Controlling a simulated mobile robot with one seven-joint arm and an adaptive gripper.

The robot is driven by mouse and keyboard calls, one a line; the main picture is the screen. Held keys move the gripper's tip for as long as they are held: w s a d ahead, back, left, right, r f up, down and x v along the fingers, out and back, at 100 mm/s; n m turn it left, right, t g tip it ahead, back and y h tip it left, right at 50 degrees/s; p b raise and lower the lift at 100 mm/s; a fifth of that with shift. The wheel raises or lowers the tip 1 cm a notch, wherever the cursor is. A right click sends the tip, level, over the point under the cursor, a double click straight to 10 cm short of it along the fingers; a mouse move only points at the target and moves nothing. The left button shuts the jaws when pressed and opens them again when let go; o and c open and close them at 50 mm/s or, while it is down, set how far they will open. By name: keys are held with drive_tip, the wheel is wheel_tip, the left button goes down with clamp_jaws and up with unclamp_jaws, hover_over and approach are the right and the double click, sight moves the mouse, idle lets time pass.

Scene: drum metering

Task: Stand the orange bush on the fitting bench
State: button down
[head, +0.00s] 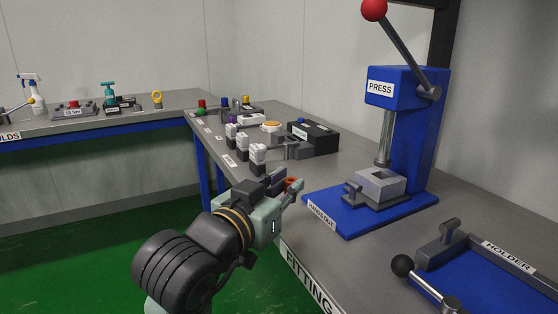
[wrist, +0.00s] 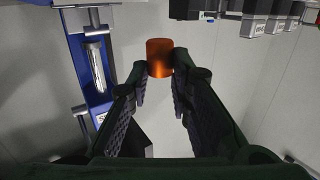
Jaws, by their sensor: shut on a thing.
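The orange bush (head: 291,181) is a small piece at my fingertips in the head view, largely hidden by them. In the wrist view the bush (wrist: 160,58) is a plain orange cylinder at the tips of my two fingers. My gripper (head: 289,187) is shut on it; the fingers also show in the wrist view (wrist: 159,82). The gripper is at the left front edge of the grey fitting bench (head: 345,257), left of the press base. I cannot tell the bush's exact height above the bench.
The blue press (head: 405,130) stands right of my gripper, with a grey block (head: 381,186) on its base. Several black-and-white blocks (head: 258,155) and a black box (head: 313,138) lie behind. A blue holder (head: 480,275) is at front right. Bare bench lies between press and holder.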

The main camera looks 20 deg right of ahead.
drive_tip(key=w, duration=0.3)
drive_tip(key=w+d, duration=0.1)
drive_tip(key=w, duration=0.3)
drive_tip(key=w+f, duration=0.1)
drive_tip(key=w, duration=0.2)
drive_tip(key=shift+w+d, duration=0.2)
drive_tip(key=shift+w, duration=0.05)
drive_tip(key=f, duration=0.3)
drive_tip(key=shift+w, duration=0.4)
drive_tip(key=shift+f, duration=0.35)
drive_tip(key=shift+f, duration=0.1)
drive_tip(key=shift+f, duration=0.15)
drive_tip(key=c, duration=1.5)
unclamp_jaws()
drive_tip(key=shift+o, duration=0.2)
drive_tip(key=shift+r, duration=0.4)
drive_tip(key=v, duration=1.2)
drive_tip(key=shift+f+b, duration=0.15)
drive_tip(key=shift+b, duration=0.2)
